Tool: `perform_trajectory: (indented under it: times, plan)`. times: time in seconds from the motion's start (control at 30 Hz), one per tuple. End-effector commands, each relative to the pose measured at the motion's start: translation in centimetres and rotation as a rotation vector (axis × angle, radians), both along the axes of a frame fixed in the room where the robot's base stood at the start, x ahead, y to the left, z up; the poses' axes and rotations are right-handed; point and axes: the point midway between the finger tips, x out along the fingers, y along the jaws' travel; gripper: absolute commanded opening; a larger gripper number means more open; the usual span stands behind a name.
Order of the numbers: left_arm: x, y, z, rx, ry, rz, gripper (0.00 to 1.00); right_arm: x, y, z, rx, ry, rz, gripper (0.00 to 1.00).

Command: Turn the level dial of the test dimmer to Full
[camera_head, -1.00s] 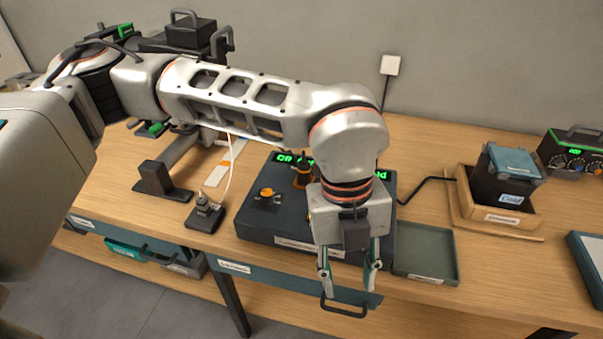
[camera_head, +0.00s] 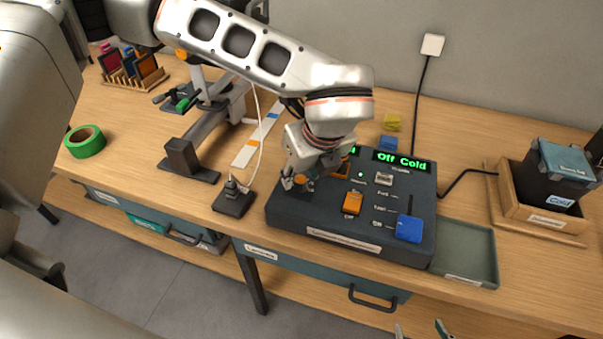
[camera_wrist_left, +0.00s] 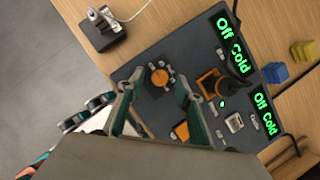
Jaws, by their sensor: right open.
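A dark console (camera_head: 340,233) with green displays reading "Off" and "Cold" stands at the table's front; its small labels are unreadable. An orange round dial (camera_wrist_left: 159,77) on a dark base shows in the left wrist view, with small marks around it. My right gripper (camera_head: 422,331) is open and empty at the bottom edge, in front of the table.
Green tape (camera_head: 85,141) lies far left.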

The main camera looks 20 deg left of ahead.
Motion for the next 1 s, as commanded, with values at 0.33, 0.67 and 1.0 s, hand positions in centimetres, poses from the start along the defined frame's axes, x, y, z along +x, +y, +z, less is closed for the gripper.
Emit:
perform_trajectory:
  times: [0.33,0.67,1.0]
  plan:
    - [0.4,0.3,-1.2,-0.001,0.000,-0.001,0.36,0.0,0.0,0.2,0.001,-0.001,0.000,0.62]
    - [0.3,0.3,-1.2,-0.001,0.000,-0.001,0.00,0.2,0.1,0.5,0.004,-0.007,-0.002,0.62]
    - [0.3,0.3,-1.5,-0.002,0.001,-0.051,0.00,0.0,0.2,-0.7,0.005,-0.002,-0.002,0.62]
